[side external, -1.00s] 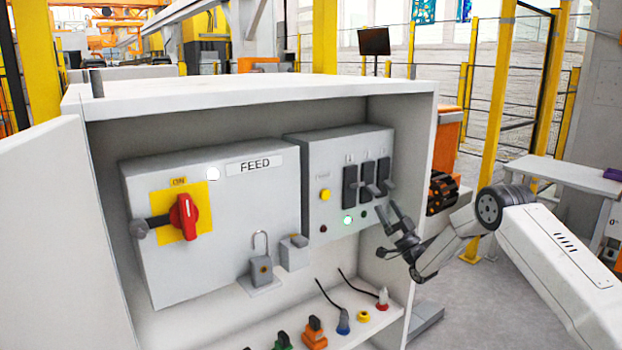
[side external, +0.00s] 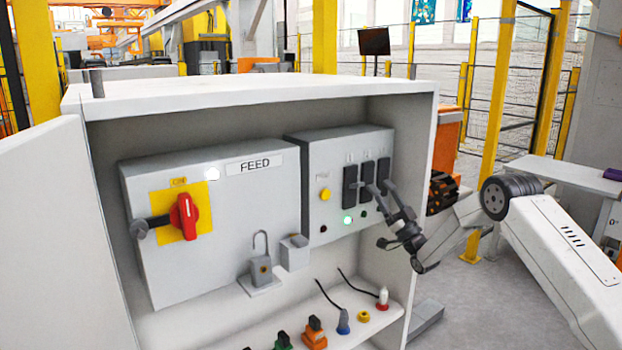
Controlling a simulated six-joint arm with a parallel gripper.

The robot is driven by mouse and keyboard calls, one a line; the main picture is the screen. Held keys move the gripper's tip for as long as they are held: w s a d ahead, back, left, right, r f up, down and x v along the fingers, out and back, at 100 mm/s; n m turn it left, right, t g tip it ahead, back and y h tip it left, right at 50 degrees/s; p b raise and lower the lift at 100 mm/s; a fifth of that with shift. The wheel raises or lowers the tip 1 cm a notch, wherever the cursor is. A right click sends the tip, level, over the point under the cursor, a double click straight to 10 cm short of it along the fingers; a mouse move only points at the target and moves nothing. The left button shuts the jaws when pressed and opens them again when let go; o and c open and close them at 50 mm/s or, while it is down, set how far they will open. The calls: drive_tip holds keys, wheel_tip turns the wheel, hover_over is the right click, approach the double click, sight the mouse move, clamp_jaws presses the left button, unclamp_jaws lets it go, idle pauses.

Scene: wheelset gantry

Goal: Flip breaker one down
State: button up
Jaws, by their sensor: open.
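A grey breaker box (side external: 318,160) holds three black breakers side by side: a left one (side external: 349,187), a middle one (side external: 367,176) and a right one (side external: 383,170). The small labels above them are too small to read, so I cannot tell which is number one. A lever sticks out from the front of the left breaker. My gripper (side external: 384,194) is open, with its fingers just in front of the lower part of the middle and right breakers. It partly hides their levers. I cannot tell whether it touches one.
A FEED box (side external: 235,225) with a red rotary handle (side external: 184,217) stands to the left. A lit green lamp (side external: 347,220) and a yellow button (side external: 325,194) sit near the breakers. The cabinet's right wall (side external: 420,150) stands close to my arm.

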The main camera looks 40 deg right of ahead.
wheel_tip(320, 180, up, 10)
drive_tip(key=g, duration=0.8)
approach(359, 186)
drive_tip(key=shift+w+d+f, duration=0.1)
drive_tip(key=shift+w+d, duration=0.15)
drive_tip(key=shift+w, duration=0.55)
drive_tip(key=shift+w+d+f, duration=0.1)
drive_tip(key=shift+w+d, duration=0.15)
drive_tip(key=shift+w, duration=0.55)
drive_tip(key=shift+w, duration=0.1)
drive_tip(key=shift+w, duration=3.8)
clamp_jaws()
